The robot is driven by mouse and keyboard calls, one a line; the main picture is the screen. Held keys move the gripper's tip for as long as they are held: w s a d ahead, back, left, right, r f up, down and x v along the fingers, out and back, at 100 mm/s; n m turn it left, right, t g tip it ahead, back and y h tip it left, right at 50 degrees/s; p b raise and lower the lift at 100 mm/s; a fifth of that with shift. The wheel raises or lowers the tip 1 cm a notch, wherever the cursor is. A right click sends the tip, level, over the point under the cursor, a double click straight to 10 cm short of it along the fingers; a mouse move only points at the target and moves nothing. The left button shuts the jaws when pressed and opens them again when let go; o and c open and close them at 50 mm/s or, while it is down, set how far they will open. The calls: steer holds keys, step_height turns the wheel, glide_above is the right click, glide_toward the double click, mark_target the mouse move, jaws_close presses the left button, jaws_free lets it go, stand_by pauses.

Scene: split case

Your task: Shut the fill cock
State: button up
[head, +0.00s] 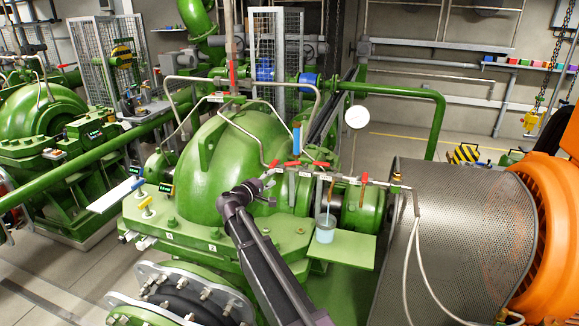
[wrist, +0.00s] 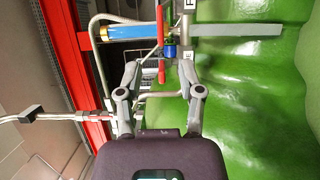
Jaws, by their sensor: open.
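My gripper (head: 268,181) is open and empty at the front of the big green pump casing, close below a row of small cocks on thin pipes. In the wrist view, my gripper's fingertips (wrist: 160,72) stand apart. A red lever (wrist: 160,42) lies ahead of the gap between them, with a small blue part beside it. White tags bear partly visible letters, one like F and one like E. I cannot tell which one is the fill cock.
A blue cylinder (head: 297,138) stands upright behind the levers. A cup (head: 325,228) stands on a green shelf (head: 345,252) to the right. A round gauge (head: 357,117) stands behind. The perforated guard (head: 455,240) fills the right. A red beam (wrist: 70,75) shows in the wrist view.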

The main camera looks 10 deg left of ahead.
mark_target(292, 162)
steer(key=s+d+n+t+y, duration=0.2)
steer(key=d+n+y, duration=0.4)
steer(key=y, duration=0.3)
steer(key=shift+s+t, duration=0.25)
steer(key=shift+t, duration=0.25)
steer(key=shift+w+d, duration=0.1)
steer(key=w, duration=1.3)
steer(key=shift+w+d, duration=0.15)
steer(key=shift+w, duration=0.2)
jaws_close()
